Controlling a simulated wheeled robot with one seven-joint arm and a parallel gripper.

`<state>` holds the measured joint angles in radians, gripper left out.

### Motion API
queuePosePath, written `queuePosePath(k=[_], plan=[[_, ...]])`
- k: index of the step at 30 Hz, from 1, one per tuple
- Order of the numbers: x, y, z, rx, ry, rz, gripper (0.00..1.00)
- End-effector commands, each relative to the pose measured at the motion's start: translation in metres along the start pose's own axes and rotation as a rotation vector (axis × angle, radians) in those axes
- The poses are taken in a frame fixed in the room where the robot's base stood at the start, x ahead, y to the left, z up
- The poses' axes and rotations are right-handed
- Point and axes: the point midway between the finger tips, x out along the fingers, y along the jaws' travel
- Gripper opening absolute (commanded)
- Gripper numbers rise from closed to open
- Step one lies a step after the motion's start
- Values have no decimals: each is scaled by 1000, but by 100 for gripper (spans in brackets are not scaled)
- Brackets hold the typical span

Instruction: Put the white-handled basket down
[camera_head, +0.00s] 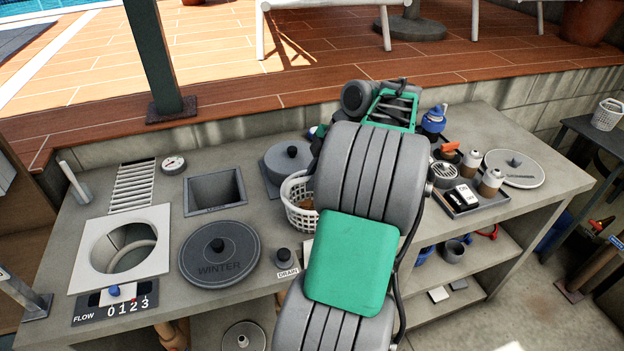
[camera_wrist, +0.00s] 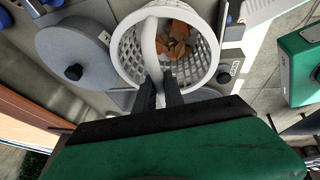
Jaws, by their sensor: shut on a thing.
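The white-handled basket (camera_head: 299,217) is a white lattice basket with brown and orange leaves inside. In the head view it shows at the bench's middle, left of my arm, which hides its right part. In the wrist view the basket (camera_wrist: 203,78) is seen from above, with its white handle (camera_wrist: 149,45) arching toward me. My gripper (camera_wrist: 160,90) is shut on that handle; its dark fingers show beside the handle's lower end. In the head view my arm hides the gripper. I cannot tell whether the basket's bottom touches the bench.
The grey bench (camera_head: 260,222) holds a round WINTER lid (camera_head: 219,255), a square open bin (camera_head: 214,190), a DRAIN knob (camera_head: 284,256) and a lidded grey pot (camera_head: 290,158) close by the basket. A tray with bottles (camera_head: 470,202) stands right. Another white basket (camera_head: 606,114) sits on a side table.

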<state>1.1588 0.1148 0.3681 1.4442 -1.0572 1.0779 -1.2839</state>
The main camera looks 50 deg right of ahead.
Motion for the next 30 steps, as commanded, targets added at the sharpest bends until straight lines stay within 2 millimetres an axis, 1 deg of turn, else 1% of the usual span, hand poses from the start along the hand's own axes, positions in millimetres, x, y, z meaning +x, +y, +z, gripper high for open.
queuePosePath(k=[4, 7, 8, 15, 22, 25, 28, 30], plan=[[0, 0, 0, 0, 0, 1, 0], [4, -1, 1, 0, 0, 0, 0], [2, 0, 1, 0, 0, 0, 15], [2, 0, 0, 0, 1, 0, 35], [1, 0, 0, 0, 1, 0, 35], [-6, 1, -1, 0, 0, 1, 35], [-25, 2, -1, 0, -1, 3, 35], [-44, 2, -1, 1, -1, 2, 35]])
